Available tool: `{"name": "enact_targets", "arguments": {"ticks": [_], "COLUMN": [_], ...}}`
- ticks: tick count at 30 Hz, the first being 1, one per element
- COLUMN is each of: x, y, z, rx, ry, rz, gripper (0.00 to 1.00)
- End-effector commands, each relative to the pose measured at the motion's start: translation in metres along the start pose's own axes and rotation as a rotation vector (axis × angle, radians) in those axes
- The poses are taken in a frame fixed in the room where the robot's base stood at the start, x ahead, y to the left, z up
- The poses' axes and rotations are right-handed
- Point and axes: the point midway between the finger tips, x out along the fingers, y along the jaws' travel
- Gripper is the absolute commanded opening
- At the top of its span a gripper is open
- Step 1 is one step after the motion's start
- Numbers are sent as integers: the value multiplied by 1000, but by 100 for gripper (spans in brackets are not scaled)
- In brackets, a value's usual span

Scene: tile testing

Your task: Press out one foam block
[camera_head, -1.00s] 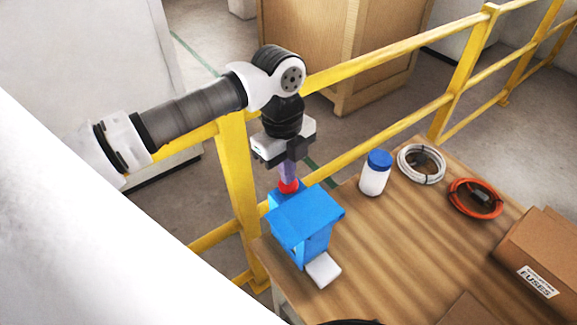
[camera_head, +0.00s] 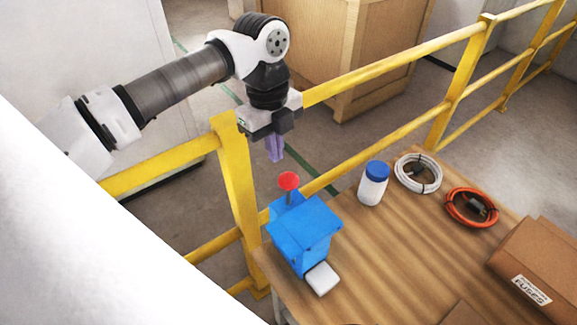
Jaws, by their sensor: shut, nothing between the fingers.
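A blue dispenser box (camera_head: 303,228) stands near the left corner of the wooden table. A red round knob (camera_head: 288,181) stands raised on a post at its back left. A white block (camera_head: 321,278) lies at the front foot of the blue box, on the table side; whether part of it is still inside the box I cannot tell. My gripper (camera_head: 275,155) is above and a little left of the red knob, pointing down, apart from it. Its purple fingers are shut with nothing between them. The inside of the blue box is hidden.
On the table (camera_head: 400,255) are a white jar with a blue lid (camera_head: 373,184), a white cable coil (camera_head: 418,174), an orange cable coil (camera_head: 472,207) and a cardboard box (camera_head: 530,262). A yellow railing (camera_head: 395,115) runs behind the table. The table's middle is clear.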

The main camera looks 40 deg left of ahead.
Motion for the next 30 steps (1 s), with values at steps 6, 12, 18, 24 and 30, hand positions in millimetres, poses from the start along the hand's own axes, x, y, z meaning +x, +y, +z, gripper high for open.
{"name": "enact_targets", "arguments": {"ticks": [6,12,18,24,30], "x": [-52,-72,-75,-75,-75], "y": [0,0,0,0,0], "z": [0,0,0,0,0], "rx": [0,0,0,0,0], "ry": [-1,0,1,1,1], "rz": [1,0,1,1,1], "gripper": [0,0,0,0,0]}}
